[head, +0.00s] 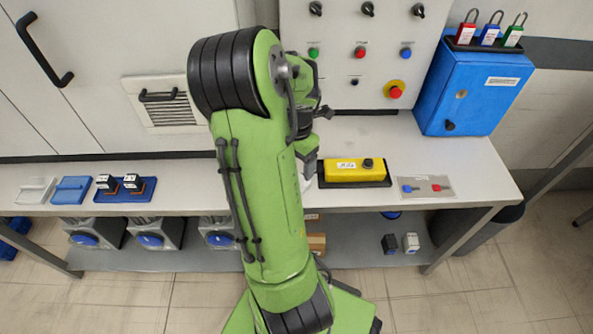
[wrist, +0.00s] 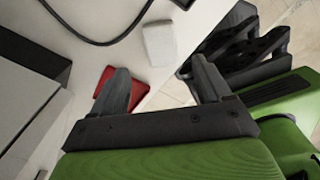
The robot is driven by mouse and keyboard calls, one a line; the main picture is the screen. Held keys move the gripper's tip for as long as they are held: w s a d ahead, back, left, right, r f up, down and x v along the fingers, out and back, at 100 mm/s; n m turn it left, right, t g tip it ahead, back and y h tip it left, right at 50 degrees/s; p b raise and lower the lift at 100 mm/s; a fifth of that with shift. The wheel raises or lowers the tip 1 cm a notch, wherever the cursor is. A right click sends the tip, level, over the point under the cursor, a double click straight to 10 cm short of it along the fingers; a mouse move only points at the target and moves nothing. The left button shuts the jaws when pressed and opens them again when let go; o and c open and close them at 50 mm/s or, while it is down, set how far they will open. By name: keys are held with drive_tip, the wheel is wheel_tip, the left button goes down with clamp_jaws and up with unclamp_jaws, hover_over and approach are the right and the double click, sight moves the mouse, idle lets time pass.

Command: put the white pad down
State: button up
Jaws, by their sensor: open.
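The white pad (wrist: 160,42) lies on the pale bench top in the wrist view, near the bench's edge. My gripper (wrist: 160,66) is open, with its two fingers spread wide. The pad is beyond the fingertips, in line with the gap between them, and neither finger appears to touch it. A red flat piece (wrist: 106,84) lies on the bench, partly hidden behind the left finger. In the head view my arm hides most of the gripper, and I cannot make out the pad for certain there.
A yellow box with a black knob (head: 350,171) stands right of my arm. A plate with blue and red pieces (head: 426,187) lies farther right. A black cable (wrist: 100,42) curves over the bench. A blue cabinet (head: 468,90) stands at the back right. Blue trays (head: 72,190) sit at left.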

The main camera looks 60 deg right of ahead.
drive_tip(key=w+a+r+m+t, duration=0.3)
drive_tip(key=w+a+r+m, duration=0.35)
drive_tip(key=a+r, duration=0.65)
drive_tip(key=s+a+r+m+t, duration=0.1)
drive_tip(key=a+m, duration=0.3)
drive_tip(key=a, duration=0.5)
drive_tip(key=s+a+r+m+t, duration=0.1)
drive_tip(key=s+a+r+m, duration=0.1)
drive_tip(key=a, duration=0.7)
drive_tip(key=shift+s+a+r+m+t+p, duration=0.3)
drive_tip(key=shift+s+m+p, duration=0.1)
drive_tip(key=shift+s+m, duration=0.45)
drive_tip(key=shift+w, duration=0.1)
